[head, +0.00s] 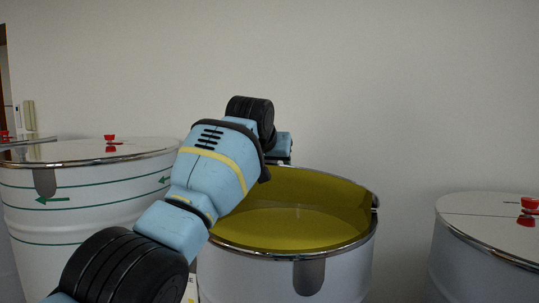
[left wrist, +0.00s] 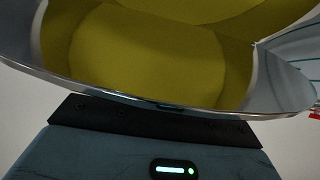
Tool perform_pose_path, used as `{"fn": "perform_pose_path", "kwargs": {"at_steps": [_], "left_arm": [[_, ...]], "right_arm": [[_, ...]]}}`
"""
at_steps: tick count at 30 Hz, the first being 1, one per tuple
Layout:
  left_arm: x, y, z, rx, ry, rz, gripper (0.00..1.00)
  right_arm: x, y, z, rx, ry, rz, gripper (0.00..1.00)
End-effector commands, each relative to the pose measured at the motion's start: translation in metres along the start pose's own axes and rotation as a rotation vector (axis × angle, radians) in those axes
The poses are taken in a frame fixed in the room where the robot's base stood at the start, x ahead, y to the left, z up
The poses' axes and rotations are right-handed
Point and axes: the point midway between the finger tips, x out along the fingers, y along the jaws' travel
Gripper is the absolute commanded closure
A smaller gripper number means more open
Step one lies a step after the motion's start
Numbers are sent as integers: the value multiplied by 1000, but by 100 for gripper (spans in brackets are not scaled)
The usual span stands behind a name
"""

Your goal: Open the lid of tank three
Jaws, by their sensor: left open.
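The middle tank (head: 345,272) is a pale grey drum with a shiny metal rim. Its top is open in the part I see, with a yellow-green inside (head: 310,228). No number is readable, so I cannot tell which tank is three. My left arm crosses in front of it and hides its left side. My left gripper (head: 282,149) is mostly hidden behind my wrist, near the tank's far left edge. In the left wrist view the gripper body (left wrist: 150,112) is close to a metal rim with yellow-green behind it. It is open; no held thing shows. My right gripper is out of view.
A white tank with green stripes and arrows (head: 100,210) stands at the left, its lid (head: 80,152) closed with a red knob (head: 110,139). Another closed tank (head: 470,262) with a red knob (head: 530,204) stands at the right. A plain wall is behind.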

Motion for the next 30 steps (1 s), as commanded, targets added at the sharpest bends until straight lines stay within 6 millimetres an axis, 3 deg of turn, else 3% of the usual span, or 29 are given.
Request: {"fn": "perform_pose_path", "kwargs": {"at_steps": [7,18,30], "left_arm": [[-34,1,-6,2,14,-1,45],[-67,0,-2,1,6,0,45],[-77,0,-1,0,5,-1,45]], "right_arm": [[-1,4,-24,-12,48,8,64],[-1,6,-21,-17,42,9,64],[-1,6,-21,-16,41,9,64]]}}
